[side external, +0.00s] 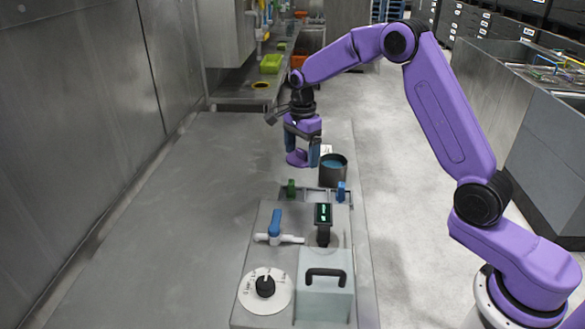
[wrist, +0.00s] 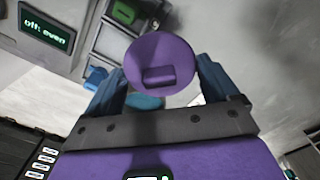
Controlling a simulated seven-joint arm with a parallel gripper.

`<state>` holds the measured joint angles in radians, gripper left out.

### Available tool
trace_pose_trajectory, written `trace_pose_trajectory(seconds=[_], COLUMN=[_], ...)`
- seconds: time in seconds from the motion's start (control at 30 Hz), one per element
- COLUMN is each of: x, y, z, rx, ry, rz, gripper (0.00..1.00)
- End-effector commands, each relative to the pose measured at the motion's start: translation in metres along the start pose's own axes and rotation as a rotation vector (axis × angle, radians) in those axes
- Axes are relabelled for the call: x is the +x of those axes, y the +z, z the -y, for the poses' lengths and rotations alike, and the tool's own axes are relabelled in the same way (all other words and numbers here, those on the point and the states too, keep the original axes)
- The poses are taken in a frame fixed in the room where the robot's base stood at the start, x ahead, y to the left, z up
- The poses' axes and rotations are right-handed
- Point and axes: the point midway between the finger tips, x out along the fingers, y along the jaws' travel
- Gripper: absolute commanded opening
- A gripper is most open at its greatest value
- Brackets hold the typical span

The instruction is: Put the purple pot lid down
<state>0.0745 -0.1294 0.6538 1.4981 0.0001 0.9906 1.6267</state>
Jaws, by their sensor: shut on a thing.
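The purple pot lid (side external: 296,158) is held in my gripper (side external: 303,154), above the steel counter and clear of it as far as I can tell. In the wrist view the round lid (wrist: 160,50) shows between the two blue fingers of my gripper (wrist: 161,76), with its block-like handle toward me. The fingers are shut on the lid. A dark pot (side external: 333,176) with blue inside stands just to the right of the lid in the side view, uncovered. In the wrist view a bit of blue shows below the lid, partly hidden.
A control panel with a blue-handled valve (side external: 275,222), a dial (side external: 265,287), a lit display (side external: 323,214) and a grey box (side external: 325,285) stands in front. Green (side external: 291,188) and blue (side external: 341,191) clips stand behind it. The counter (side external: 190,210) at left is bare.

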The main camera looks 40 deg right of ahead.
Motion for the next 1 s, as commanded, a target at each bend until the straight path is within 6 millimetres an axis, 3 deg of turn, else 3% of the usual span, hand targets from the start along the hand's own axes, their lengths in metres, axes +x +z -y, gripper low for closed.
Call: trace_pose_trajectory(seconds=[0.1,0.3,0.53,0.77,1.0], x=[0.019,0.035,0.044,0.073,0.074], y=[0.001,0.001,0.001,0.001,0.001], z=[0.015,0.029,0.036,0.036,0.037], rx=[0.000,0.000,0.000,0.000,0.001], ry=[0.002,-0.001,0.000,0.001,-0.002], rz=[0.000,0.000,0.000,0.000,0.000], gripper=[0.59,0.59,0.59,0.59,0.59])
